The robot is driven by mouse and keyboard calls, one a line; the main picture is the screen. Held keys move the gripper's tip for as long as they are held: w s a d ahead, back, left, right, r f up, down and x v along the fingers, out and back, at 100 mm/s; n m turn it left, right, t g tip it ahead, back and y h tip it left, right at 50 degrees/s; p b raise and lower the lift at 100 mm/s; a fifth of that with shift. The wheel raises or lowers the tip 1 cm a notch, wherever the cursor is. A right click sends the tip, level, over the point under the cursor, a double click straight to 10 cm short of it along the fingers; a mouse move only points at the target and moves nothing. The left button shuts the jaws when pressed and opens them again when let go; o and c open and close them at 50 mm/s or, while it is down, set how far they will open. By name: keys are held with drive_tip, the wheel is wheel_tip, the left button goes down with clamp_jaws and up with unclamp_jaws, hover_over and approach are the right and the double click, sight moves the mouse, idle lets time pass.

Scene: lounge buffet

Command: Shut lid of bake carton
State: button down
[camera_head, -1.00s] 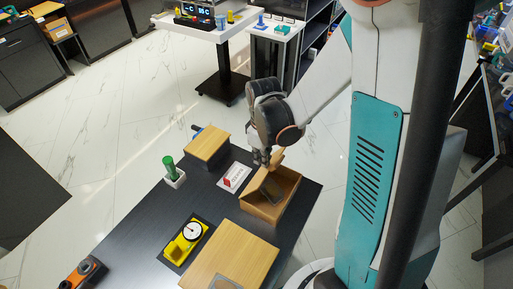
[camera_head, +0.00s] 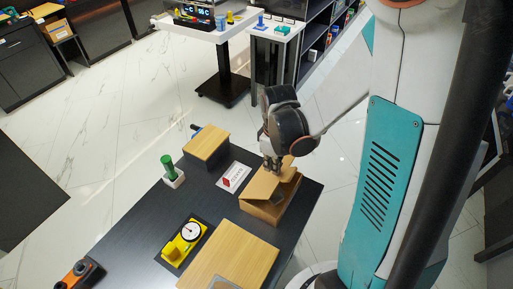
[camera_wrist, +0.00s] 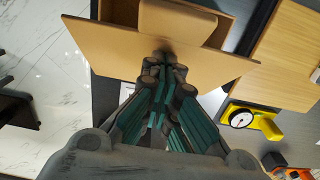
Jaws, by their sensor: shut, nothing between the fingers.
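The bake carton (camera_head: 262,211) is a brown box near the right edge of the dark table. Its lid (camera_head: 262,184) is tilted part way over the box, with a gap showing a grey patch inside. My gripper (camera_head: 273,169) is shut and empty, at the lid's upper edge. In the wrist view my gripper (camera_wrist: 165,62) has its closed fingertips against or very near the broad tan lid (camera_wrist: 130,48); exact contact is hard to tell. Part of the carton's inside (camera_wrist: 215,8) shows beyond the lid.
A wooden-topped block (camera_head: 207,143), a green cylinder in a white holder (camera_head: 170,170) and a red-and-white card (camera_head: 234,177) stand to the left. A yellow dial gauge (camera_head: 186,240) and a large wooden board (camera_head: 235,258) lie nearer. The table's left middle is clear.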

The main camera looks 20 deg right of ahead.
sight(281, 174)
drive_tip(key=shift+s+d+f+b, duration=0.45)
drive_tip(key=shift+s+f+b, duration=0.15)
drive_tip(key=shift+s+f, duration=0.05)
drive_tip(key=shift+f, duration=0.1)
drive_tip(key=shift+s+d+f+b, duration=0.4)
drive_tip(key=shift+s+f+b, duration=0.15)
drive_tip(key=shift+f+b, duration=0.2)
drive_tip(key=shift+s+d+f+b, duration=0.15)
drive_tip(key=shift+s+f+b, duration=0.05)
drive_tip(key=shift+f+b, duration=0.25)
drive_tip(key=shift+s+d+f+b, duration=0.15)
drive_tip(key=shift+s+f+b, duration=0.05)
drive_tip(key=shift+f+b, duration=0.25)
